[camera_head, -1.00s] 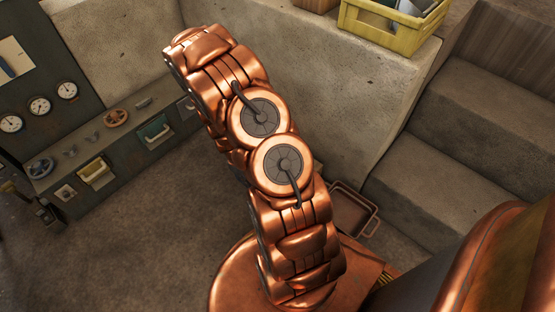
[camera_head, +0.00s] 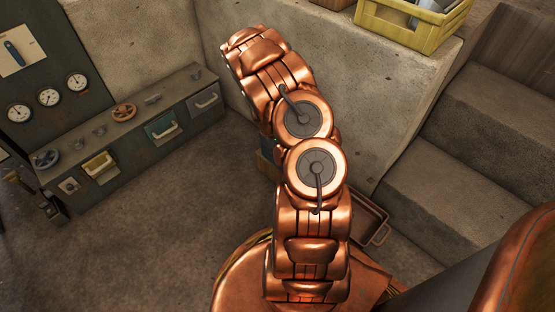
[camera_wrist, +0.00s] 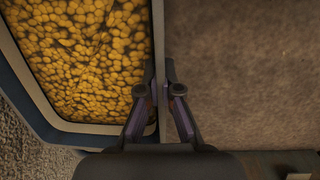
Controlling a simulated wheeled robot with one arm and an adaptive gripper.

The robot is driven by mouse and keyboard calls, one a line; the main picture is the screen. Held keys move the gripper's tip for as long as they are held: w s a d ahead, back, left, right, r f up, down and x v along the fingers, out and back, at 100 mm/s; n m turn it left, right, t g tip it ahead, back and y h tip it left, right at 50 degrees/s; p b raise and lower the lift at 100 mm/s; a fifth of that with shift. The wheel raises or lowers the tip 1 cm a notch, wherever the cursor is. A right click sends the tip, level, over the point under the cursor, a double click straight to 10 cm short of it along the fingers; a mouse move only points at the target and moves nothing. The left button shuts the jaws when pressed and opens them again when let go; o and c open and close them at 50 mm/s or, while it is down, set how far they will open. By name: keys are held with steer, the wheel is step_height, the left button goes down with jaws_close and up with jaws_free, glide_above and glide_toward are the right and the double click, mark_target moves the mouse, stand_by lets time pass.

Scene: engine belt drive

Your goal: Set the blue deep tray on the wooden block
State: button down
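The blue deep tray (camera_wrist: 32,88) fills the left of the wrist view and holds many yellow pieces. My gripper (camera_wrist: 160,75) straddles the tray's right wall, one finger inside and one outside. The fingertips lie close against the wall and appear shut on it. In the head view my arm hides my gripper and most of what lies behind it. A small dark-blue patch (camera_head: 266,144) shows beside the arm, with a brown patch below it; I cannot tell for certain that these are the tray and the wooden block.
A yellow crate (camera_head: 408,25) stands on the ledge at the top right. Concrete steps (camera_head: 460,150) rise at the right, near a brown shallow tray (camera_head: 372,222) on the floor. A panel with gauges and drawers (camera_head: 130,135) lines the left. The floor (camera_head: 160,230) at left is clear.

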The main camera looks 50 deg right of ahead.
steer(key=shift+w+d, duration=0.2)
steer(key=shift+d, duration=0.6)
steer(key=shift+f+b, duration=1.1)
steer(key=shift+f, duration=0.75)
steer(key=c, duration=1.3)
jaws_free()
